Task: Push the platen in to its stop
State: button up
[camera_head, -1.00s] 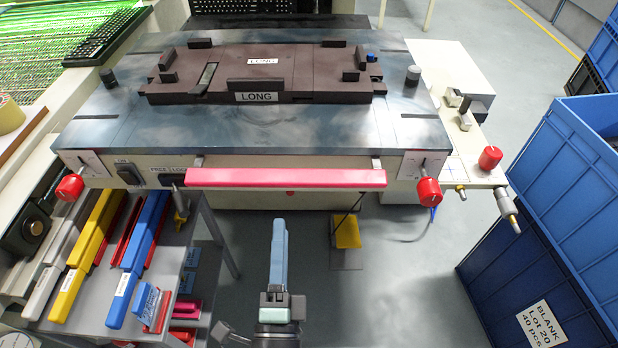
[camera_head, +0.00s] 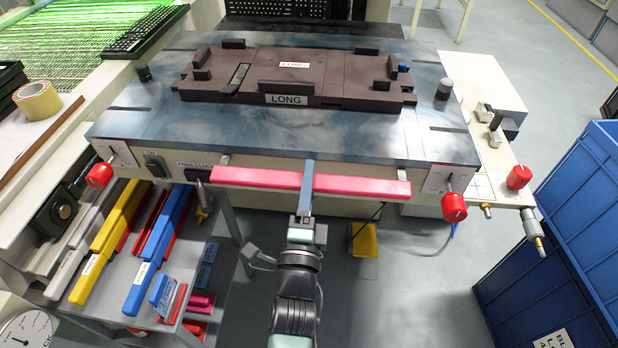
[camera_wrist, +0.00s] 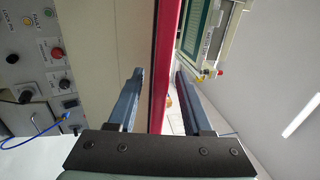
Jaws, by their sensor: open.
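The platen (camera_head: 380,137) is a wide, mottled blue-grey plate carrying a dark brown fixture (camera_head: 245,82) labelled LONG. A long pink-red handle bar (camera_head: 360,187) runs along its front on short metal rods. My gripper (camera_head: 307,178) is at the middle of this bar, with one blue finger seen crossing over it; the other finger is hidden in the head view. In the wrist view, the red bar (camera_wrist: 171,40) passes between the two separated fingers of my open gripper (camera_wrist: 159,78). I cannot tell whether either finger touches the bar.
Red knobs (camera_head: 454,207) flank the front panel, beside switches including one marked FREE/LOCK (camera_head: 197,174). A shelf cart with coloured bars (camera_head: 160,240) stands lower left. Blue crates (camera_head: 560,230) stand at right. A yellow pedal (camera_head: 364,240) is on the floor below.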

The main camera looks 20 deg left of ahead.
jog(key=shift+w, duration=0.2)
jog(key=shift+c, duration=0.2)
grip_shut()
dwell(1.2)
